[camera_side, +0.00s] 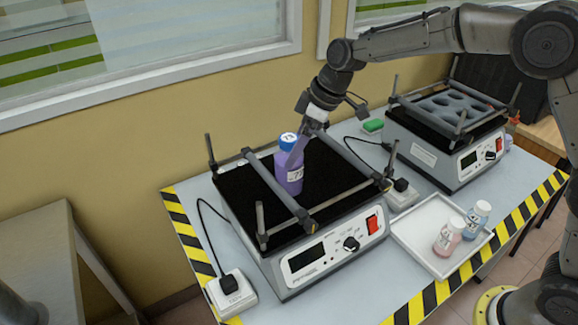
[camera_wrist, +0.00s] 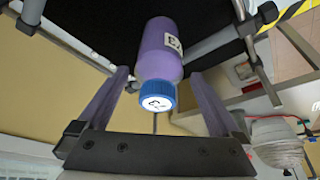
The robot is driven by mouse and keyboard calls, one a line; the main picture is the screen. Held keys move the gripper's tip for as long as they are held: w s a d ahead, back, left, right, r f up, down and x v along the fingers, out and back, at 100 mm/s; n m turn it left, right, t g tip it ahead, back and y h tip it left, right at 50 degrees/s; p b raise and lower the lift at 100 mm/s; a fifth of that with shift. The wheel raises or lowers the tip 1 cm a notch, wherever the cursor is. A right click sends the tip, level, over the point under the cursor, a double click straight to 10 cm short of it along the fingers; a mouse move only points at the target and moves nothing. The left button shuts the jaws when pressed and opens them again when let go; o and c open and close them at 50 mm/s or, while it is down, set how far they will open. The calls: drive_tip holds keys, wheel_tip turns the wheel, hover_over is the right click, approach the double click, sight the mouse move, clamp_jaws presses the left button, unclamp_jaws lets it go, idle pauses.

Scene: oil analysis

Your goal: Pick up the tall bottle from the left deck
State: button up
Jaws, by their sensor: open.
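The tall bottle (camera_side: 288,172) is purple with a blue cap and a white label. It stands upright on the black deck of the left shaker (camera_side: 245,190), between the rails. In the wrist view the bottle (camera_wrist: 160,48) lies between and just beyond my two open fingers. My gripper (camera_side: 300,150) is at the bottle's upper right side in the side view, tilted down toward it. In the wrist view my gripper (camera_wrist: 160,95) has a finger on each side of the blue cap, with gaps visible. Finger contact with the bottle is not visible.
Metal rails and corner posts frame the left deck close around the bottle. A second shaker (camera_side: 445,115) stands at the back right. A white tray (camera_side: 415,262) holds two small bottles, one pink (camera_side: 447,238) and one blue (camera_side: 478,218). A green block (camera_side: 373,126) lies behind.

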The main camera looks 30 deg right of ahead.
drive_tip(key=x, duration=0.5)
drive_tip(key=shift+d, duration=0.1)
drive_tip(key=shift+c, duration=0.3)
drive_tip(key=shift+r, duration=0.15)
clamp_jaws()
drive_tip(key=shift+r, duration=0.1)
